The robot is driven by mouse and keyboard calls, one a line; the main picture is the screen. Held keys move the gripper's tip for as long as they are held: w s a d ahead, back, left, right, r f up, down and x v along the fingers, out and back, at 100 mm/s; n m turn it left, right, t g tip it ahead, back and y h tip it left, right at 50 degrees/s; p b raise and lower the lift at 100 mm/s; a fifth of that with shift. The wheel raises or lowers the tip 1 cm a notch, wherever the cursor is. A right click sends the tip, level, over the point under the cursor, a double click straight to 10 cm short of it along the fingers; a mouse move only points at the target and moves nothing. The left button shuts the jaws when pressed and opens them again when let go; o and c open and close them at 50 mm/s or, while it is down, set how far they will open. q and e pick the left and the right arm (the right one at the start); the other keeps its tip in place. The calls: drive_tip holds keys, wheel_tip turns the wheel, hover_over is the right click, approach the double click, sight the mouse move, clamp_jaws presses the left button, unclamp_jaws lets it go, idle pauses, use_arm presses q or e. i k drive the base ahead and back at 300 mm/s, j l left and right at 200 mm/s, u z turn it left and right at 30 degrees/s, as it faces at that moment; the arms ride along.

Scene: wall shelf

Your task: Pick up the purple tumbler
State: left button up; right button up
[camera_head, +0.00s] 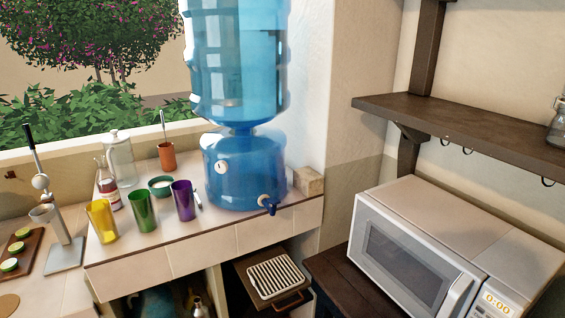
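The purple tumbler (183,200) stands upright on the white tiled counter (190,246), just left of the blue water dispenser base. A green tumbler (141,211) stands to its left, and a yellow tumbler (102,221) stands farther left. Neither of my grippers shows in the head view.
A blue water dispenser (243,170) with a large bottle stands right of the tumblers. Behind them are a small green bowl (160,184), a terracotta cup (167,157) and a glass jug (121,160). A juicer (55,225) stands left; a microwave (420,260) sits right. The counter's front strip is clear.

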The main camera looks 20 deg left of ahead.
sight(184, 201)
drive_tip(key=u, duration=1.25)
